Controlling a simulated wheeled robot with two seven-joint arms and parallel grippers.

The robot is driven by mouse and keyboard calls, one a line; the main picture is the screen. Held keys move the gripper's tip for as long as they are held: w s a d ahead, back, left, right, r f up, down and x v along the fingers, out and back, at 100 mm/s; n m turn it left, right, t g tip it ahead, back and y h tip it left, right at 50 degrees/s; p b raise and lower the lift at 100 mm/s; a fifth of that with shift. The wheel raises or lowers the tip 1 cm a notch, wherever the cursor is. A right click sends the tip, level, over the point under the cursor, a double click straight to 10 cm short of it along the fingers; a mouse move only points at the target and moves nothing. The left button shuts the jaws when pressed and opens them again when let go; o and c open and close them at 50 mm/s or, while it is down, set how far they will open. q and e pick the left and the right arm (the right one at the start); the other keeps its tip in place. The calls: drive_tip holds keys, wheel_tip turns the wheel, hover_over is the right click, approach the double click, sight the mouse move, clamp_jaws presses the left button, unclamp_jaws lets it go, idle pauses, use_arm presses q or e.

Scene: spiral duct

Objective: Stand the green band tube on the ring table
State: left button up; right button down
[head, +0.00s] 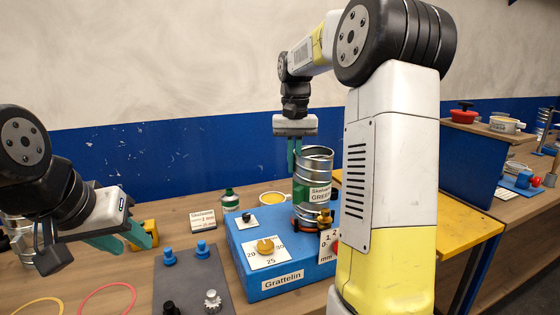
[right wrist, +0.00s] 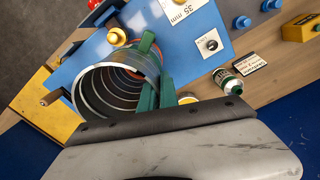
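The green band tube (head: 313,165) is a ribbed metal duct with a green band and a white label. It stands upright over the ring table (head: 299,224), a reddish ring on the blue Grattelin box (head: 254,242); I cannot tell whether its bottom edge rests fully on it. The right wrist view looks into the tube's open mouth (right wrist: 91,88). My right gripper (head: 295,160) has its teal fingers on the tube's left upper wall, one inside and one outside, seemingly shut on it (right wrist: 157,92). My left gripper (head: 123,240) is open and empty, away from the tube.
The blue box carries a yellow knob (head: 265,246) and a dial card. A yellow block (head: 147,232) is close behind my left gripper.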

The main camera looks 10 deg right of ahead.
drive_tip(key=shift+f, duration=0.3)
drive_tip(key=c, duration=1.5)
unclamp_jaws()
drive_tip(key=shift+c, duration=0.2)
wheel_tip(320, 180, up, 8)
drive_tip(key=shift+f, duration=0.2)
drive_tip(key=shift+r, duration=0.1)
